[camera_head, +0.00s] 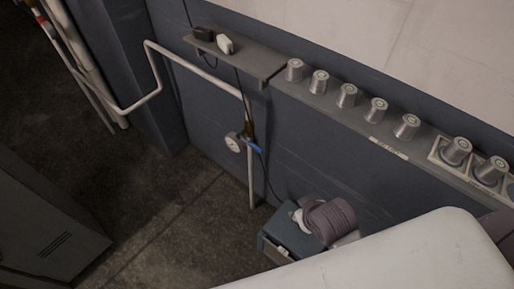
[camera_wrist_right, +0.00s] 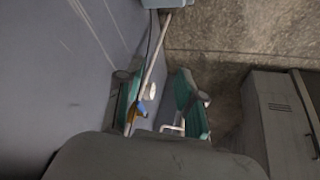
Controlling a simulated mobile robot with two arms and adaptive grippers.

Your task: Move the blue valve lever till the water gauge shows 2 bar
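The blue valve lever (camera_head: 254,146) sits on a brass valve on a white vertical pipe at the wall in the head view. The round white water gauge (camera_head: 233,142) is just left of it; its needle is too small to read. In the right wrist view the blue lever (camera_wrist_right: 139,109) and the gauge (camera_wrist_right: 152,91) show between the fingers, the lever beside the left finger in the picture. My right gripper (camera_wrist_right: 160,97) is open, its teal fingers apart with nothing held. In the head view no gripper is at the valve. My left gripper is not in view.
A shelf (camera_head: 240,56) with small dark and white items is above the valve. A ledge with several silver knobs (camera_head: 347,95) runs right. A blue-grey box (camera_head: 291,238) with a purplish bundle (camera_head: 331,220) stands below. Floor (camera_head: 175,232) left of the pipe is clear.

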